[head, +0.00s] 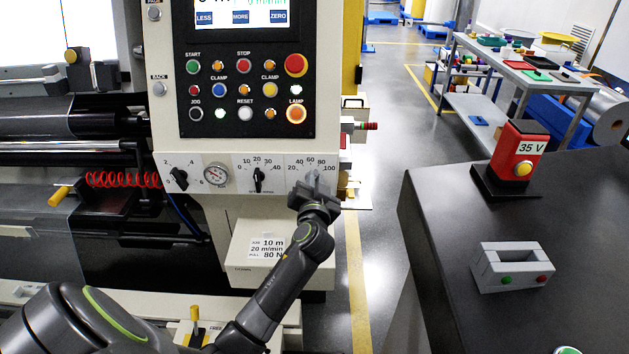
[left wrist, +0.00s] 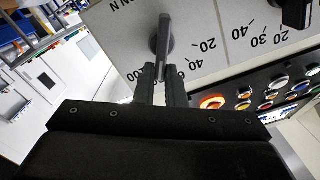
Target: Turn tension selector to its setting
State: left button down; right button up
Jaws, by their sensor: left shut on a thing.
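The tension selector (head: 312,178) is the rightmost dial on the white strip below the button panel, with a scale from 20 to 100. In the left wrist view its dark bar-shaped knob (left wrist: 163,42) stands out from the plate, marked N. My left gripper (head: 314,197) is at this dial and shut on the knob's near end, one finger on each side, as the left wrist view (left wrist: 162,88) shows. The gripper hides the figures around the knob's tip, so its exact setting is unclear. A card (head: 268,249) below reads 10 m, 20 m/min and 80 N. My right gripper is not in view.
Lit buttons, including an orange lamp button (head: 296,114), are close above. A dark table (head: 450,230) stands right, across a floor gap.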

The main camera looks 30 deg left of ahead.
pick_arm(q)
jog(key=shift+r, duration=0.1)
jog(key=c, duration=1.5)
grip_release()
jog(key=shift+f, duration=0.2)
